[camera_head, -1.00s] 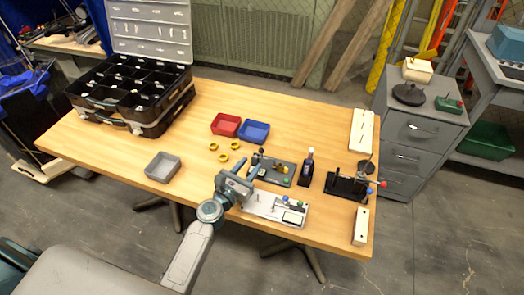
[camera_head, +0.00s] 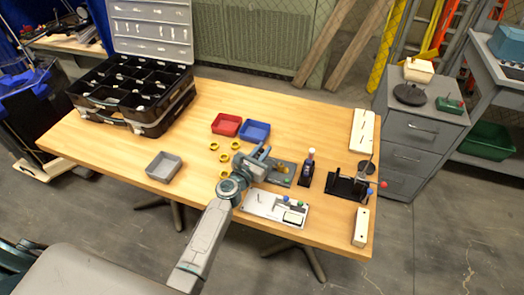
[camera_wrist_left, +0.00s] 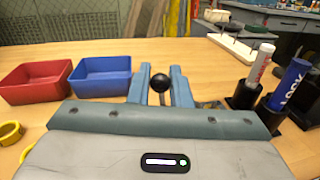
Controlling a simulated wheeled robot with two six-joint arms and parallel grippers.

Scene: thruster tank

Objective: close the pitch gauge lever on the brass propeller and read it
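My left gripper (camera_head: 264,153) is over the back left part of a dark grey fixture plate (camera_head: 283,181) in the head view. Its two blue-grey fingers (camera_wrist_left: 161,76) stand apart in the left wrist view. A round black knob (camera_wrist_left: 159,83) shows in the gap between them, and I cannot tell whether they touch it. A small brass-coloured part (camera_head: 284,168) on the plate may be the propeller, but it is too small and partly covered to be sure. The lever's shaft and the gauge reading are hidden or too small to make out. My right gripper is not in view.
A black stand with a white-topped marker (camera_head: 306,168) and a black fixture (camera_head: 345,186) stand to the right. Red (camera_head: 226,124) and blue (camera_head: 254,131) trays and several yellow rings (camera_head: 224,158) lie behind and left.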

